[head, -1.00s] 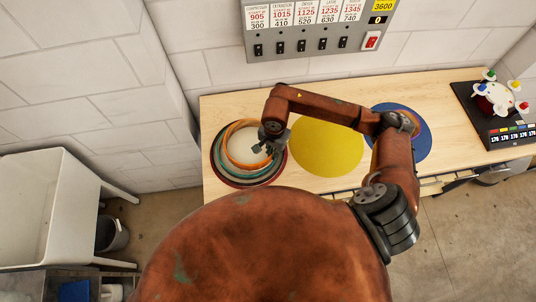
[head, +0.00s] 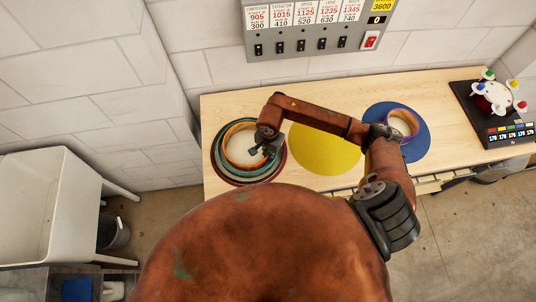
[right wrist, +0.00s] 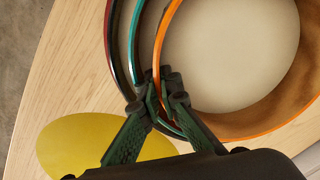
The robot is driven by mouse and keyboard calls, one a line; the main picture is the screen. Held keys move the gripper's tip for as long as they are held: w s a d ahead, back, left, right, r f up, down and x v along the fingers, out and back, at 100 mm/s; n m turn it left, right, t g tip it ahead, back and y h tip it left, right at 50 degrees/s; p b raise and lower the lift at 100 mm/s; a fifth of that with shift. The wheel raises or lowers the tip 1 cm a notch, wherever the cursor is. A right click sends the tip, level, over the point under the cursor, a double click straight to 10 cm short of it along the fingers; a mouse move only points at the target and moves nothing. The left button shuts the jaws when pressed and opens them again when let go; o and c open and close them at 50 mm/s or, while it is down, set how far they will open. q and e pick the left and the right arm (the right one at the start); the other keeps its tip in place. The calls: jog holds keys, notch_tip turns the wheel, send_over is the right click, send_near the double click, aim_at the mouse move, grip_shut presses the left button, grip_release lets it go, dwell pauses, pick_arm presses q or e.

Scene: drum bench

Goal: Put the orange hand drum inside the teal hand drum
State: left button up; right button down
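The orange hand drum (head: 228,146) shows within the ring of the teal hand drum (head: 217,160) at the left of the bench. In the right wrist view the orange drum (right wrist: 287,118) has its wall between my fingertips, with the teal drum's rim (right wrist: 136,40) just outside it. How deep the orange drum sits cannot be told. My right gripper (head: 268,149) is at the right side of the orange rim; in the wrist view the gripper (right wrist: 163,97) looks shut on that wall. My left gripper is not in view.
A dark red ring (head: 284,160) surrounds the teal drum. A yellow disc (head: 325,155) lies bare at mid-bench. A purple drum (head: 389,114) stands on a blue disc (head: 417,150) to the right. A black panel with coloured knobs (head: 480,112) is at the far right.

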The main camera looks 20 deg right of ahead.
jog(key=shift+f, duration=0.15)
jog(key=c, duration=2.4)
grip_release()
jog(key=shift+r+p, duration=0.3)
jog(key=shift+r, duration=0.05)
notch_tip(320, 180, up, 12)
jog(key=shift+r+b, duration=0.1)
jog(key=shift+b, duration=1.05)
